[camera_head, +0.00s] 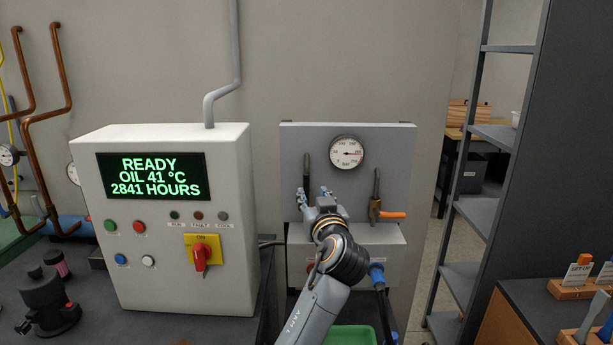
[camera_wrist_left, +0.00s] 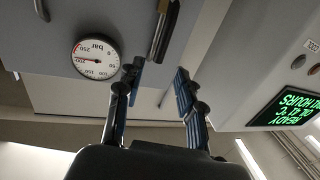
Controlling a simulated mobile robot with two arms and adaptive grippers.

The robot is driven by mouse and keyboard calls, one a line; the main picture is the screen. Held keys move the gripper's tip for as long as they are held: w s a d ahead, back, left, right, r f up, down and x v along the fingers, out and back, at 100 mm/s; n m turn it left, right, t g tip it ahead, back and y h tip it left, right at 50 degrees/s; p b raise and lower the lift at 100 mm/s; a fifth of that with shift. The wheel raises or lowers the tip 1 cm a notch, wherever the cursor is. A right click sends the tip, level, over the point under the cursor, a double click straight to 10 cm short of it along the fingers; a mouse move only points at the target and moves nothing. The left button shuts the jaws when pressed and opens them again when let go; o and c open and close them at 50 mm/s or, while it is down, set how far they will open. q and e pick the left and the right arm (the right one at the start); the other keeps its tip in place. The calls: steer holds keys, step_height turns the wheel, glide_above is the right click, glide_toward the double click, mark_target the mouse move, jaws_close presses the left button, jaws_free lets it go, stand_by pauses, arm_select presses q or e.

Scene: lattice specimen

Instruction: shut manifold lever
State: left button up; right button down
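The manifold panel (camera_head: 400,150) is grey and carries a round pressure gauge (camera_head: 346,152). At its right, a brass valve (camera_head: 375,209) on a dark pipe has an orange lever (camera_head: 393,215) pointing right, about level. A second dark pipe (camera_head: 307,170) is at the left; its lower part is hidden behind my left gripper (camera_head: 314,193). That gripper is open in front of the panel, left of the orange lever and apart from it. In the left wrist view, the open fingers (camera_wrist_left: 157,78) have nothing between them; the gauge (camera_wrist_left: 95,57) and a dark pipe (camera_wrist_left: 163,30) show beyond.
A white control cabinet (camera_head: 160,270) with a lit display and red switch (camera_head: 201,256) stands left of the panel. A grey shelf rack (camera_head: 470,215) is to the right. A green tray (camera_head: 350,335) lies below my arm. The space right of the orange lever looks clear.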

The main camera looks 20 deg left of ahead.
mark_target(307, 183)
arm_select(q)
steer(key=p+x, duration=0.2)
steer(key=x, duration=0.5)
steer(key=shift+w+a+r, duration=0.1)
steer(key=shift+w+a, duration=0.1)
steer(key=shift+p+x, duration=0.45)
steer(key=shift+x, duration=0.35)
jaws_close()
